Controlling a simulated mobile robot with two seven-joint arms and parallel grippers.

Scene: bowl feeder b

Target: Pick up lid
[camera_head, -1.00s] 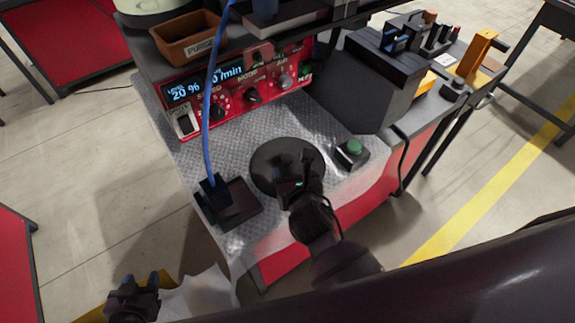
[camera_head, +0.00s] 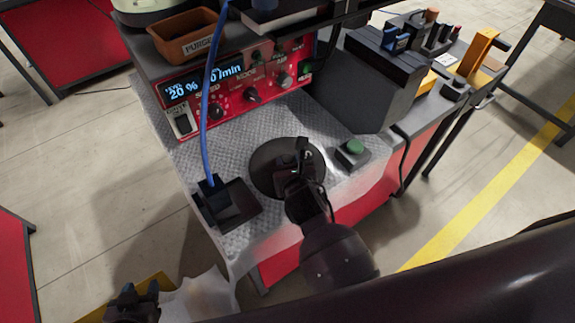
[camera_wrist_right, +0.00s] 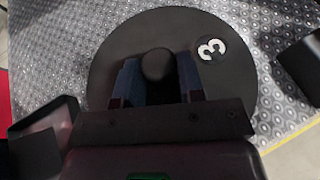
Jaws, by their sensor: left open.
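The lid (camera_head: 262,175) is a round black disc lying flat on the metal worktop, with a central knob. In the right wrist view the lid (camera_wrist_right: 112,65) shows a white "3" near its edge, and the round knob (camera_wrist_right: 158,65) stands between my fingers. My right gripper (camera_head: 296,162) is down over the middle of the lid. In the right wrist view its fingers (camera_wrist_right: 159,82) flank the knob closely; I cannot tell whether they press on it. My left gripper (camera_head: 134,300) is open and empty at the lower left, away from the lid.
A green button box (camera_head: 351,152) stands right of the lid. A black holder (camera_head: 230,203) with a blue cable (camera_head: 207,125) sits to its left. A red control panel (camera_head: 240,85) and a grey hopper (camera_head: 368,85) stand behind. Bare worktop lies between.

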